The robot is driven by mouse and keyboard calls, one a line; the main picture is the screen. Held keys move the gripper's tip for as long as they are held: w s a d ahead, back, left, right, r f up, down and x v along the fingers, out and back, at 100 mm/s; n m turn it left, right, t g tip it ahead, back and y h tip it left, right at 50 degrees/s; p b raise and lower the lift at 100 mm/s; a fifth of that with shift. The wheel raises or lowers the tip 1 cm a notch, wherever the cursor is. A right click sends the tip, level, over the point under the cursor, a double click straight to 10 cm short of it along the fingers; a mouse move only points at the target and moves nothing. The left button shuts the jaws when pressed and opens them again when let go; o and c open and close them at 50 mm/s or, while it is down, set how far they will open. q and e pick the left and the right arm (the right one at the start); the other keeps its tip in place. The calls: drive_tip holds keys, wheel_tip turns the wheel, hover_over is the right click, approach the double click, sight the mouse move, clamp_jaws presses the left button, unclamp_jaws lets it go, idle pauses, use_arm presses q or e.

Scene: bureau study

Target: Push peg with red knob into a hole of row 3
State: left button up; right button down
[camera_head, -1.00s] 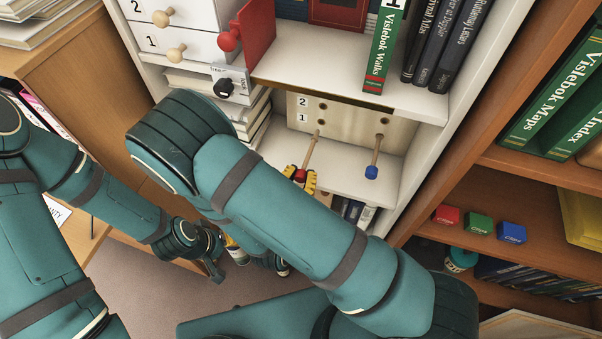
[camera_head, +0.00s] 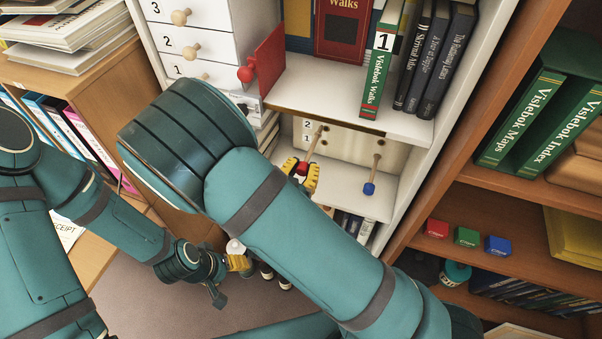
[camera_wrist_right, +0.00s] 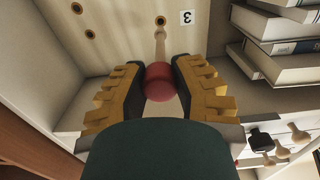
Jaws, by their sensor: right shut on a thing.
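The peg with red knob (camera_head: 302,169) is held between the yellow fingers of my right gripper (camera_head: 303,175), inside the lower shelf compartment. In the right wrist view the red knob (camera_wrist_right: 159,82) sits between both fingers. Its pale shaft points at the pegboard (camera_wrist_right: 115,45), close to a dark hole (camera_wrist_right: 160,20) beside the label 3 (camera_wrist_right: 187,17). I cannot tell whether the tip is in a hole. In the head view the board (camera_head: 345,147) shows labels 2 and 1; its top is hidden by the shelf above. My left gripper (camera_head: 240,262) hangs low, its opening unclear.
A peg with blue knob (camera_head: 369,188) sticks out of the board at the right. The shelf above (camera_head: 325,95) holds books, and a red door (camera_head: 266,66) stands open at the left. Small red, green and blue boxes (camera_head: 467,237) stand on the right bookcase.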

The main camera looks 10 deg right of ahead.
sight(308, 155)
drive_tip(key=shift+x, duration=4.25)
idle(0.3)
drive_tip(key=shift+c, duration=1)
unclamp_jaws()
drive_tip(key=shift+r, duration=0.1)
drive_tip(key=shift+b+v, duration=0.55)
drive_tip(key=shift+v, duration=4.45)
